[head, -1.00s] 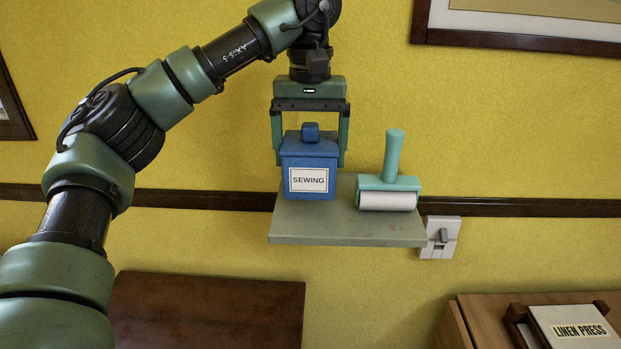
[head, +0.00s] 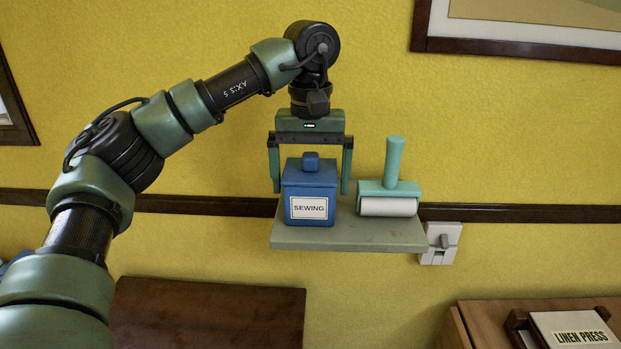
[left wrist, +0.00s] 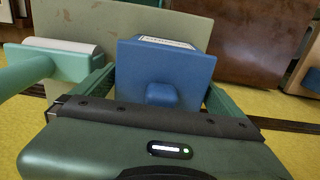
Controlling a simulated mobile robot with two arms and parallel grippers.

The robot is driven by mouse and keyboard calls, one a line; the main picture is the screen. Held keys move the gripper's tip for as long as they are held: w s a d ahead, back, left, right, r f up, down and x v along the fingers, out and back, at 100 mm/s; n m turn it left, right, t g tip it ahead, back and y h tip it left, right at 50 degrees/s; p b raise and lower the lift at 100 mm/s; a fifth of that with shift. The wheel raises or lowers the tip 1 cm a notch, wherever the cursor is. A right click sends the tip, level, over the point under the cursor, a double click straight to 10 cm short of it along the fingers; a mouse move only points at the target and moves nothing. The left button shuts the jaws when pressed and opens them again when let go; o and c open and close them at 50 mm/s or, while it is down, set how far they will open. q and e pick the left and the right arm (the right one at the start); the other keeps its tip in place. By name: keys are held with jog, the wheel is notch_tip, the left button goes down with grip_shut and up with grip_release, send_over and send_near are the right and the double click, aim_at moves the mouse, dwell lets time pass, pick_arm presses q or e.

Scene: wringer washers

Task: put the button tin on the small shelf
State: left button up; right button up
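The blue tin (head: 309,182), labelled SEWING and with a square knob on its lid, stands upright on the left part of the small shelf (head: 350,238). It also shows in the left wrist view (left wrist: 165,66). No other tin shows. My left gripper (head: 311,190) points down from above with one finger on each side of the tin. Narrow gaps show between fingers and tin, so it is open around it. In the left wrist view the shelf (left wrist: 75,20) lies beyond the tin. My right gripper is not in view.
A teal roller (head: 388,190) with a white drum stands on the shelf just right of the tin. A light switch (head: 440,245) is on the wall by the shelf's right end. A dark wooden surface (head: 205,315) and a LINEN PRESS book (head: 575,332) are lower down.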

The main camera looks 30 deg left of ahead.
pick_arm(q)
jog(key=shift+r, duration=0.1)
notch_tip(320, 180, up, 12)
jog(key=shift+r+p, duration=0.1)
jog(key=shift+p, duration=0.95)
